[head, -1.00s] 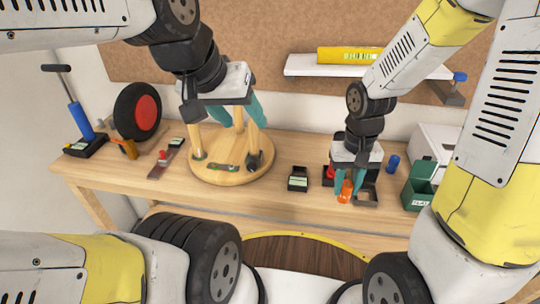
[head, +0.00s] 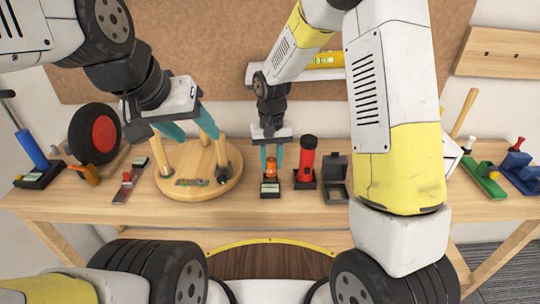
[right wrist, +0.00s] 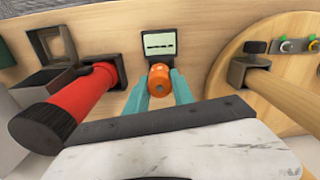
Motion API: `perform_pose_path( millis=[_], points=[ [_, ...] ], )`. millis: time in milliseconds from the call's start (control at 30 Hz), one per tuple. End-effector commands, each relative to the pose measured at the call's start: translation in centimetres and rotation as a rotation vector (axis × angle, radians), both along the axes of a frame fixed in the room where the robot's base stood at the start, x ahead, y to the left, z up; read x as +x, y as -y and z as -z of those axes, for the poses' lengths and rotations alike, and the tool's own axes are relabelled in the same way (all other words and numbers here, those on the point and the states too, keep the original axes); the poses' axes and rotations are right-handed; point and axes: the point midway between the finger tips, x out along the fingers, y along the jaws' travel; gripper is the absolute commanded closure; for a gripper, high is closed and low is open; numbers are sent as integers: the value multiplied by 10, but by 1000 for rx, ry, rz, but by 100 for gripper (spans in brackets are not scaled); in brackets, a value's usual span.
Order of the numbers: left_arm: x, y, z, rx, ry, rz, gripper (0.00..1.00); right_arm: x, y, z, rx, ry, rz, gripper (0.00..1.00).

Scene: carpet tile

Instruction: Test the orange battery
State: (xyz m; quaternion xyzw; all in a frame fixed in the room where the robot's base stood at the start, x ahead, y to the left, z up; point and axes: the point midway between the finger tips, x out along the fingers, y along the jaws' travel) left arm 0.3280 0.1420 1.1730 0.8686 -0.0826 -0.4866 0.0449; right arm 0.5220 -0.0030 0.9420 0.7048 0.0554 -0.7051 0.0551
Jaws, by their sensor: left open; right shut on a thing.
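The orange battery (head: 271,168) is upright between the teal fingers of my right gripper (head: 272,158), which is shut on it. It also shows in the right wrist view (right wrist: 160,80). The black battery tester (head: 270,188) has a pale screen (right wrist: 158,43) with dark marks too small to read. The battery is over the tester's far part; whether it touches the tester cannot be told. My left gripper (head: 188,128) is open and empty, above the round wooden stool top on the bench.
A red flashlight (head: 307,155) stands in a black base just right of the tester. The round stool top (head: 200,190), with upturned legs, is on the left. The bench front near the tester (head: 280,215) is clear.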

Motion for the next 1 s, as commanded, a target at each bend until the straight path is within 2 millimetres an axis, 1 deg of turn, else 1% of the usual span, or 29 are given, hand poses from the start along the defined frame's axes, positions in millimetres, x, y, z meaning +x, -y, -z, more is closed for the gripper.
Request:
perform_pose_path(
  millis=[67, 200, 300, 633, 667, 700, 767, 1000],
  points=[
    [0, 0, 0, 0, 0, 0, 45, 6, -5, 2, 0, 0, -1, 100],
    [0, 0, 0, 0, 0, 0, 45, 3, -4, 26, -2, -4, 0, 100],
    [0, 0, 0, 0, 0, 0, 45, 4, -4, 36, -1, -2, -1, 100],
    [0, 0, 0, 0, 0, 0, 45, 4, -3, 38, 0, 0, -1, 100],
    [0, 0, 0, 0, 0, 0, 45, 4, -4, 39, 0, 0, -1, 69],
    [0, 0, 0, 0, 0, 0, 45, 4, -4, 39, 0, 0, 0, 61],
    [0, 0, 0, 0, 0, 0, 45, 4, -4, 38, 0, 0, 0, 49],
    [0, 0, 0, 0, 0, 0, 45, 4, -4, 38, 0, 0, 0, 49]
  ],
)
